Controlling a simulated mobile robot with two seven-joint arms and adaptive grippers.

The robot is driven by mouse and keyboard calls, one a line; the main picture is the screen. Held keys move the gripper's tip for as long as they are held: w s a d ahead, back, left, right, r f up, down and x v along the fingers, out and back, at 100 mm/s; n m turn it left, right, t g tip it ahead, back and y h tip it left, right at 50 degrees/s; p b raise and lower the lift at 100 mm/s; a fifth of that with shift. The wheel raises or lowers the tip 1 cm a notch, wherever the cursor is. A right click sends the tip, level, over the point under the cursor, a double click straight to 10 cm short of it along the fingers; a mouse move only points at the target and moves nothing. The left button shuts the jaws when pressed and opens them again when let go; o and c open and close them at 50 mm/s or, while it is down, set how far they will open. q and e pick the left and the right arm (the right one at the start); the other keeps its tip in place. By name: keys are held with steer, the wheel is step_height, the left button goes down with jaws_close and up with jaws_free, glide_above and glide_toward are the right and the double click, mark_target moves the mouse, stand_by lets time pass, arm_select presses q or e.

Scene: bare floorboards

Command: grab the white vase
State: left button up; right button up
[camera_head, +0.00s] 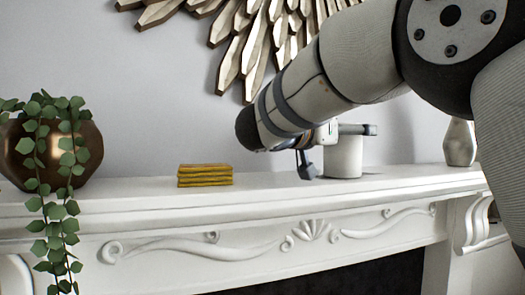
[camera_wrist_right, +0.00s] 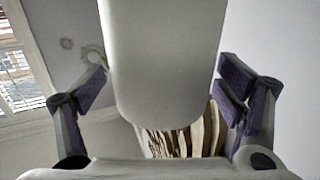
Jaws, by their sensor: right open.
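The white vase (camera_head: 343,160) is a plain, smooth cylinder standing upright on the white mantel shelf. My right gripper (camera_head: 334,146) reaches it from the left, with one finger on its near left side and another part showing past its top right; the vase's upper left is partly hidden by the gripper. In the right wrist view the vase (camera_wrist_right: 165,60) fills the space between the two spread purple-padded fingers of the gripper (camera_wrist_right: 163,88). Gaps show on both sides, so the fingers look apart from it. My left gripper is out of view.
A pale faceted vase (camera_head: 460,143) stands farther right on the mantel (camera_head: 270,190). A yellow stack (camera_head: 205,176) lies to the left, and a bronze pot (camera_head: 88,150) with a trailing plant is at far left. A wooden sunburst decoration (camera_head: 240,50) hangs behind.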

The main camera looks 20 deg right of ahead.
steer(key=shift+a+r, duration=0.1)
steer(key=c, duration=1.5)
